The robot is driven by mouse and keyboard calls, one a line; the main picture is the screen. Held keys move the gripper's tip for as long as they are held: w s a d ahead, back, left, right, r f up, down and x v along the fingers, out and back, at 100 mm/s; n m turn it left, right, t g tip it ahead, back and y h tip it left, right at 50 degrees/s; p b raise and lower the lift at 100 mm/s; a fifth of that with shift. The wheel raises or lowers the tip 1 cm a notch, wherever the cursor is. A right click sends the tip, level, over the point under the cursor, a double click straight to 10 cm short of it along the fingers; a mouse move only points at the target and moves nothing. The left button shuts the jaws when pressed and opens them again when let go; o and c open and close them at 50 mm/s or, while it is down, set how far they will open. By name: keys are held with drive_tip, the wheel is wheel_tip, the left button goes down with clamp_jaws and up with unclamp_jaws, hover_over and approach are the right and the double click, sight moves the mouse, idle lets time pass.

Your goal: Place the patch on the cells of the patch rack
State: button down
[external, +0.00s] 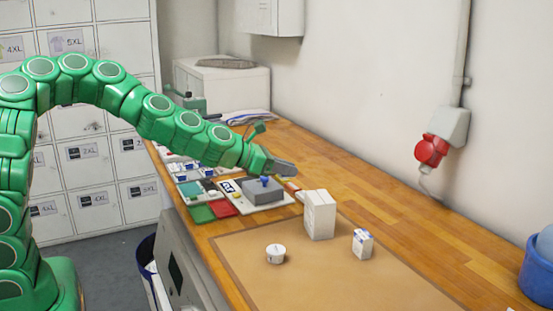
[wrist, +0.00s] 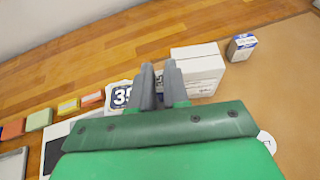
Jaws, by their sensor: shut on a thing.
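My gripper (external: 284,168) is above the far end of a white board. In the wrist view its two grey fingers (wrist: 160,86) are close together, shut on what looks like the patch (wrist: 121,95), white with a dark number. The patch shows beside the left finger; the fingers hide part of it. I cannot make it out in the external view. A flat white board (external: 245,208), which may be the patch rack, lies below my gripper. A grey block with a blue knob (external: 264,190) stands on it. I cannot make out its separate cells.
Several small coloured blocks (wrist: 68,107) line the back.

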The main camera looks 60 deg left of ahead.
drive_tip(key=f, duration=0.2)
drive_tip(key=s+f+n+y, duration=0.1)
drive_tip(key=f, duration=0.2)
drive_tip(key=s+f+n+y, duration=0.1)
drive_tip(key=f, duration=0.1)
drive_tip(key=shift+s+d+f, duration=0.1)
drive_tip(key=shift+f, duration=0.25)
drive_tip(key=shift+s+f+n+y, duration=0.3)
drive_tip(key=shift+f+y, duration=0.1)
drive_tip(key=shift+f, duration=0.1)
wheel_tip(320, 180, up, 7)
drive_tip(key=shift+f, duration=0.1)
hover_over(337, 288)
drive_tip(key=shift+f, duration=6.35)
drive_tip(key=shift+f, duration=0.15)
